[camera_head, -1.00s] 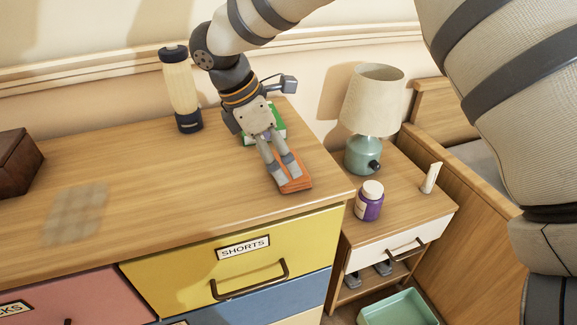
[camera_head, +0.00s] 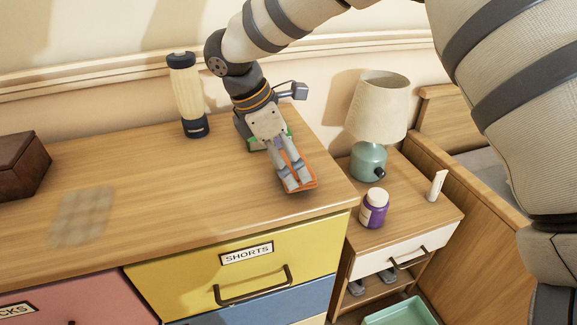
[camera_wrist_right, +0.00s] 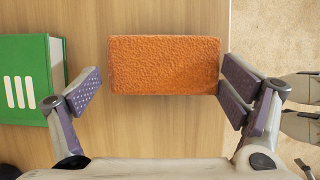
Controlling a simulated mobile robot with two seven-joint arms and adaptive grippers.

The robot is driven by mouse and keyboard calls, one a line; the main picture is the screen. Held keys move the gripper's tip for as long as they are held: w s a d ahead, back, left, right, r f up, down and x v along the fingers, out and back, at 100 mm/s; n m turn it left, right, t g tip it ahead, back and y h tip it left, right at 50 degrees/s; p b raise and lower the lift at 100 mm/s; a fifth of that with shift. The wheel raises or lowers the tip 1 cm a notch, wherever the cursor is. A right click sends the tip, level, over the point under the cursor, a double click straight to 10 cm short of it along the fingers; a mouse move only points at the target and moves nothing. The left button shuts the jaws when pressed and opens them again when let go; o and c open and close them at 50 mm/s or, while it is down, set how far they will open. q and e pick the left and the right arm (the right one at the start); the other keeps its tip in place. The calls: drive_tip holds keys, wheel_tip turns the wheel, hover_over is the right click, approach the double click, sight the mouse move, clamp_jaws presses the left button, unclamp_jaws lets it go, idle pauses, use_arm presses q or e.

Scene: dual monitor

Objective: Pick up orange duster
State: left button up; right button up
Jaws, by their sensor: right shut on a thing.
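The orange duster (camera_head: 309,171) is a rectangular block at the right end of the dresser top. My right gripper (camera_head: 297,184) points down at it, its fingers covering part of the block. In the right wrist view the duster (camera_wrist_right: 163,65) has a rough orange face and lies between the two finger pads. The right pad is against its right end and the left pad is close to its left end. The gripper is shut on the duster. I cannot tell whether the duster is clear of the wood.
A green book (camera_wrist_right: 29,82) lies left of the duster in the wrist view, mostly hidden by my gripper in the head view. A bottle (camera_head: 190,98) and brown box (camera_head: 20,165) stand on the dresser. A nightstand at right holds a lamp (camera_head: 368,160) and purple jar (camera_head: 374,212).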

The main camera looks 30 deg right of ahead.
drive_tip(key=s+r, duration=0.1)
drive_tip(key=r, duration=0.2)
drive_tip(key=s+r+p, duration=0.1)
drive_tip(key=s+r, duration=0.1)
drive_tip(key=s+a+r+p, duration=0.1)
drive_tip(key=s+r, duration=0.1)
drive_tip(key=r, duration=0.1)
drive_tip(key=shift+r, duration=0.3)
use_arm(q)
drive_tip(key=w+r+t, duration=0.1)
drive_tip(key=w+r, duration=0.1)
drive_tip(key=shift+w+r, duration=0.3)
drive_tip(key=shift+w, duration=0.05)
use_arm(e)
drive_tip(key=s+a+r, duration=0.2)
drive_tip(key=s, duration=0.6)
drive_tip(key=shift+s+r, duration=0.25)
drive_tip(key=shift+s, duration=0.1)
